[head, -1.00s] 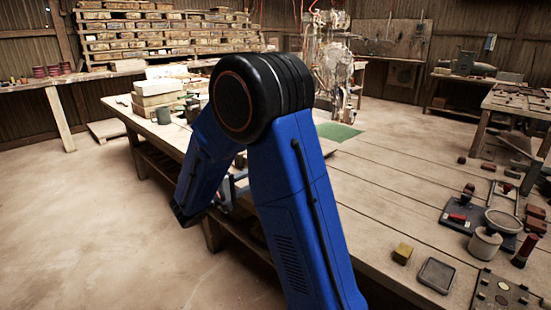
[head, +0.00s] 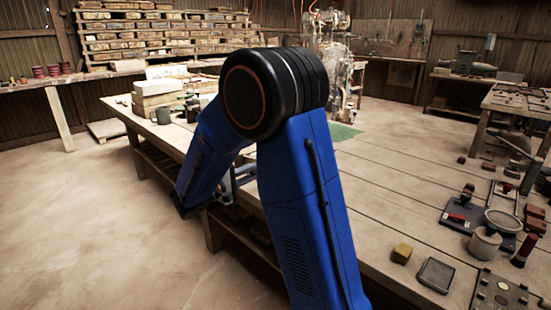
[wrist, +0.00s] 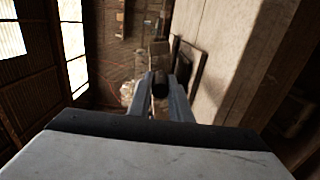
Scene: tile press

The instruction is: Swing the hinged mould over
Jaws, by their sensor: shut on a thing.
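In the wrist view my gripper (wrist: 160,96) is shut on a dark, rounded handle (wrist: 161,84), with a grey finger on each side of it. Just past the fingers a dark rectangular frame (wrist: 186,64), which seems to be the hinged mould, lies against the pale wooden bench top (wrist: 240,50). How the handle joins the frame is not clear, and the hinge cannot be made out. In the head view my blue arm hides the gripper fingertips and the mould; only some grey metal (head: 232,183) shows between the arm links near the bench edge.
The long bench (head: 375,190) has a green mat (head: 342,131), a yellowish block (head: 402,253) and a dark shallow tray (head: 436,275). The floor (head: 80,220) to the left is clear.

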